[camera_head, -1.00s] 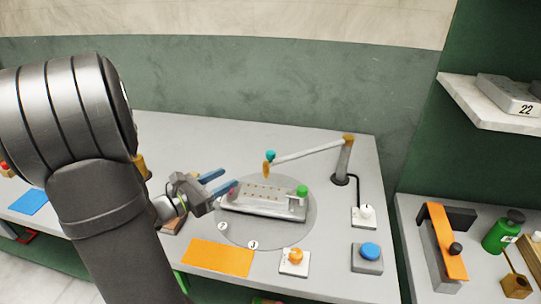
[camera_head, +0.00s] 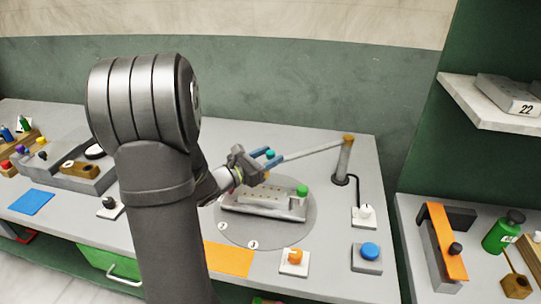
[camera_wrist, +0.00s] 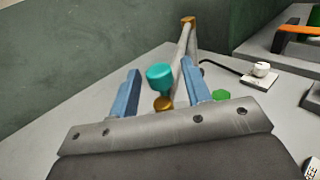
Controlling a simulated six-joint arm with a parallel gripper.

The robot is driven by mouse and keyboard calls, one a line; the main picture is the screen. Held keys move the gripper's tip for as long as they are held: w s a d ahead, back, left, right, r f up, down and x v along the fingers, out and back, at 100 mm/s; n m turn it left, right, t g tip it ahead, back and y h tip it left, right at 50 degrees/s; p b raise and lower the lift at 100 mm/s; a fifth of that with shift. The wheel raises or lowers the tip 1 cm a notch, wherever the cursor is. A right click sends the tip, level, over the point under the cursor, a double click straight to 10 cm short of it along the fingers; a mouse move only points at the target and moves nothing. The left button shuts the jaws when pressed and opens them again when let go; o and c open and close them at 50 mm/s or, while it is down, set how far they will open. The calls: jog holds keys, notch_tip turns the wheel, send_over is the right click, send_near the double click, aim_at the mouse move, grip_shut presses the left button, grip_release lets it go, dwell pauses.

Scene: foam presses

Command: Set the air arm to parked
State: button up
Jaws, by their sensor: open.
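The air arm (camera_head: 311,151) is a pale bar on a grey post at the back right of the bench. It reaches left over the grey press plate (camera_head: 262,203). At its free end are a teal knob (camera_wrist: 160,77) and an orange-brown tip (camera_wrist: 163,104). The knob also shows in the head view (camera_head: 270,154). My gripper (camera_head: 267,158) is open at the free end. In the wrist view its blue fingers stand either side of the knob, with gaps; I cannot tell whether either touches the bar.
A green knob (camera_head: 302,190) rises from the plate's right end. A round disc marked with numbers (camera_head: 270,237) lies beneath. In front are an orange switch (camera_head: 295,257), an orange mat (camera_head: 229,259) and a blue button (camera_head: 370,250). A white switch (camera_head: 364,213) stands by the post.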

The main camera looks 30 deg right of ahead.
jog(key=shift+d, duration=0.5)
grip_shut()
jog(key=shift+w, duration=0.1)
jog(key=shift+w, duration=0.1)
jog(key=w+d+m+g+y, duration=0.1)
jog(key=w+d+m+g, duration=0.3)
jog(key=w+g, duration=0.2)
jog(key=w+d+m+g+y, duration=0.1)
jog(key=w+d+m+g, duration=0.2)
jog(key=w, duration=0.7)
jog(key=d+g, duration=0.1)
jog(key=g, duration=0.1)
jog(key=shift+w+d+m+g, duration=0.15)
jog(key=shift+w+m+g, duration=0.15)
jog(key=shift+m+g, duration=0.1)
jog(key=shift+d+r, duration=0.1)
jog(key=shift+r, duration=0.1)
